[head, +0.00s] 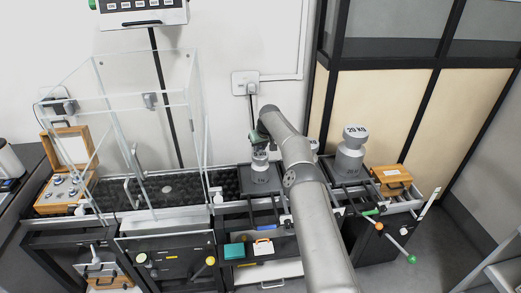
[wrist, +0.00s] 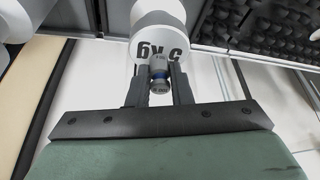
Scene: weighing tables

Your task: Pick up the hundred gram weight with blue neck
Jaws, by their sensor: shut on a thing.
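The small silver weight with a blue neck (wrist: 159,84) shows in the wrist view between the two fingers. My gripper (wrist: 159,90) is shut on it. The print on the weight is too small to read for sure. In the head view, my arm hides most of the gripper and the small weight cannot be made out.
A large "20 KG" weight (head: 350,155) stands on the right table next to a wooden box (head: 391,180). A glass enclosure (head: 150,140) stands at the left. An open wooden case (head: 66,175) with small weights is at far left. A teal box (head: 234,251) lies lower down.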

